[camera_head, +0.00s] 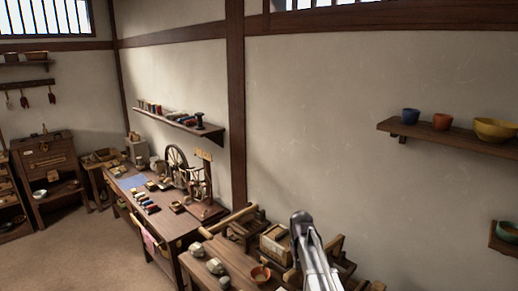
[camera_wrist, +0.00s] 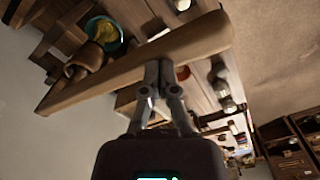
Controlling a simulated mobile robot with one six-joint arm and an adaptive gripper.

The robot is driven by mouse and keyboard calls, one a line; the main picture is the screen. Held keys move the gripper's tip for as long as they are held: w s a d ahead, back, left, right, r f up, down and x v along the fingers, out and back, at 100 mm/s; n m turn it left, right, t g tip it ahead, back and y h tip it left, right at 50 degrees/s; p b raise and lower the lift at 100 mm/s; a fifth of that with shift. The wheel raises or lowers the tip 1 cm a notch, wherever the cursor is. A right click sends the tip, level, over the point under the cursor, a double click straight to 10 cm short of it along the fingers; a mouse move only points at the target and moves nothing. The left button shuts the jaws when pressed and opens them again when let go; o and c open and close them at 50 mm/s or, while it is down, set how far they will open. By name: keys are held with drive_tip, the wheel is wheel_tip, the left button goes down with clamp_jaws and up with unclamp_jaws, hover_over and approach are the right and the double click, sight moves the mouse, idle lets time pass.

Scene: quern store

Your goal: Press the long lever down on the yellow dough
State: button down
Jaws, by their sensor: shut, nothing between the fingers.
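The long wooden lever (camera_wrist: 95,82) runs slantwise across the wrist view, from lower left to upper right. My gripper (camera_wrist: 158,65) is shut and empty, with its fingertips at the middle of the lever; I cannot tell whether they touch it. The yellow dough (camera_wrist: 106,33) shows in a teal bowl beyond the lever, at upper left in the wrist view. In the head view a pale wooden bar (camera_head: 229,220) at the bench's back left looks like the lever's end. My arm hides part of the bench there, and the dough is not visible in that view.
The near bench (camera_head: 218,250) also holds an orange bowl (camera_head: 261,274), several grey pots and a wooden box (camera_head: 275,246). A farther table with a spinning wheel (camera_head: 178,163) stands left of it. A wall shelf (camera_head: 450,139) with bowls is at right. Floor is clear at left.

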sight(293, 271)
drive_tip(key=shift+s+a+f+b, duration=0.3)
drive_tip(key=shift+f+b, duration=0.4)
drive_tip(key=shift+s+a+f+b, duration=0.25)
drive_tip(key=shift+f+b, duration=0.45)
drive_tip(key=shift+s+a+f+b, duration=0.3)
drive_tip(key=shift+f+b, duration=0.4)
idle(3.0)
idle(1.3)
wheel_tip(293, 271, up, 8)
drive_tip(key=p, duration=0.8)
idle(0.4)
